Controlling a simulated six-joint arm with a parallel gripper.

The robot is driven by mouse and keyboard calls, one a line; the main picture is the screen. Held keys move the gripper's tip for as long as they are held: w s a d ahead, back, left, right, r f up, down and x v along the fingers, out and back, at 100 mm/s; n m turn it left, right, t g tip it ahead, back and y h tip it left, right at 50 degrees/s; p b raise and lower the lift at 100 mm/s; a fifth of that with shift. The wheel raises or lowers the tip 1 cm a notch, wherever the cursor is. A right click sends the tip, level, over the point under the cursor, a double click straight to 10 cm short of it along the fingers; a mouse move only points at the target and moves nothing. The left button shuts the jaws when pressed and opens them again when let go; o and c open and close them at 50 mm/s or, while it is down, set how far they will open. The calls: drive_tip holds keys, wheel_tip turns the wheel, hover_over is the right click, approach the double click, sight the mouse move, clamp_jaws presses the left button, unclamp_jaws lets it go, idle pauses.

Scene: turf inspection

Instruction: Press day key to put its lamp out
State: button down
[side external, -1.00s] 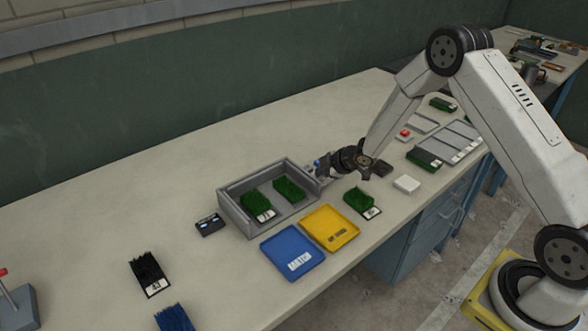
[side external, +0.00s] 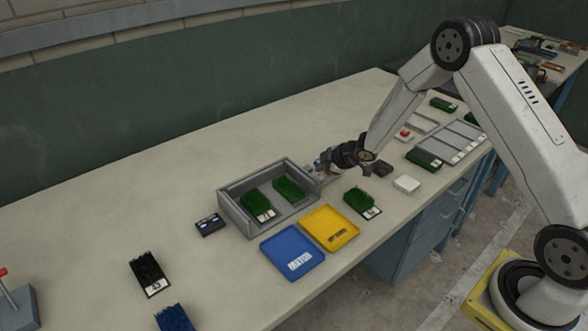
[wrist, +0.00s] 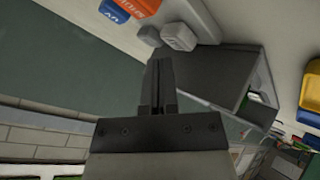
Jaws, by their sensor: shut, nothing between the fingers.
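Beyond the fingertips, the wrist view shows a blue key (wrist: 115,13) marked UV, an orange key (wrist: 138,6) with partly cut-off lettering, and a grey key (wrist: 179,35) with faint lettering. I cannot read which key is day. A rounded grey piece (wrist: 149,35) stands next to the grey key. In the side view my gripper mostly hides the keys. I cannot make out a lit day lamp.
Green turf samples (side external: 288,189) stand in the box. A blue tray (side external: 283,265), a yellow tray (side external: 347,217) and another turf sample (side external: 358,203) lie in front. A small black device (side external: 209,225) with pale windows sits left of the box. The bench behind is clear.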

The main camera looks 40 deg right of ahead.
sight(321, 176)
drive_tip(key=shift+r, duration=2.95)
